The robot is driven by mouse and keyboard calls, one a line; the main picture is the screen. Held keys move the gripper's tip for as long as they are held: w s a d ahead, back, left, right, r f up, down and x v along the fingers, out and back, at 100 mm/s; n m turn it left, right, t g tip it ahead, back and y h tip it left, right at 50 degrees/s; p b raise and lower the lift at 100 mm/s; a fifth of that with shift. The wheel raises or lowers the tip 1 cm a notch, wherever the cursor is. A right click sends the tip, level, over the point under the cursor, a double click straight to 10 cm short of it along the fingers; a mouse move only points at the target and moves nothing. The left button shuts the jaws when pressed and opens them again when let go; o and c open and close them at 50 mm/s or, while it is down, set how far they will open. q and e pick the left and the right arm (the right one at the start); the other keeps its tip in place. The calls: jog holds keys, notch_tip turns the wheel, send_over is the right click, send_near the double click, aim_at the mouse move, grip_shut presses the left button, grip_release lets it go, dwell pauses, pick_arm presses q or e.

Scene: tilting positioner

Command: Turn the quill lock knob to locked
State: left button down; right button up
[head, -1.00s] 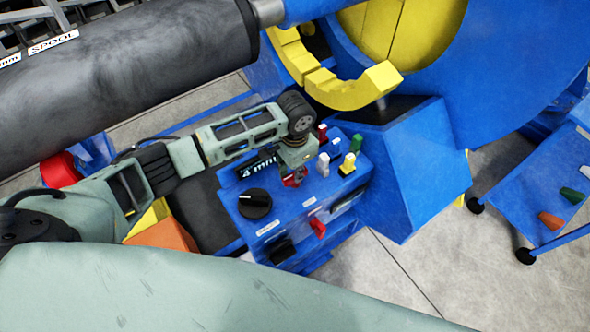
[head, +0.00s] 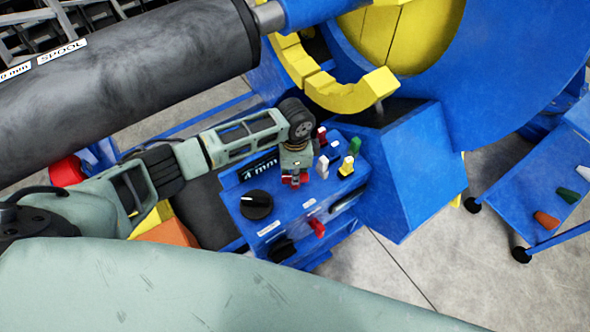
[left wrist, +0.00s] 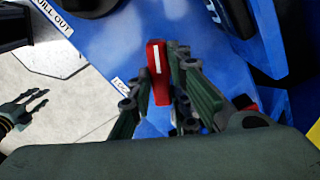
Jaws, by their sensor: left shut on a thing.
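The quill lock knob (left wrist: 157,72) is red with a white line, in the left wrist view. The line runs nearly up and down in that view. A partly hidden label starting "LOC" (left wrist: 119,84) is beside it. My left gripper (left wrist: 163,88) is shut on the knob, with a finger on each side. In the head view my left gripper (head: 294,180) points down onto the blue control box (head: 285,212), and red shows at its tips. My right gripper (left wrist: 36,101) seems to show over the floor in the left wrist view, small, its fingers apart.
A black dial (head: 256,204) and a red lever (head: 317,228) are left and in front of the gripper. White (head: 322,166), yellow (head: 346,166) and green (head: 355,146) controls stand close on its right. A yellow curved jaw (head: 350,92) is above. A blue cart (head: 550,190) stands right.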

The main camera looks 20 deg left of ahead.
pick_arm(q)
jog(key=m, duration=0.2)
jog(key=shift+m+p, duration=0.35)
jog(key=shift+m, duration=0.05)
jog(key=m, duration=0.2)
jog(key=shift+m, duration=0.4)
jog(key=m, duration=0.5)
jog(key=shift+m, duration=0.7)
jog(key=c, duration=1.6)
grip_release()
jog(key=shift+c, duration=0.2)
notch_tip(320, 180, up, 12)
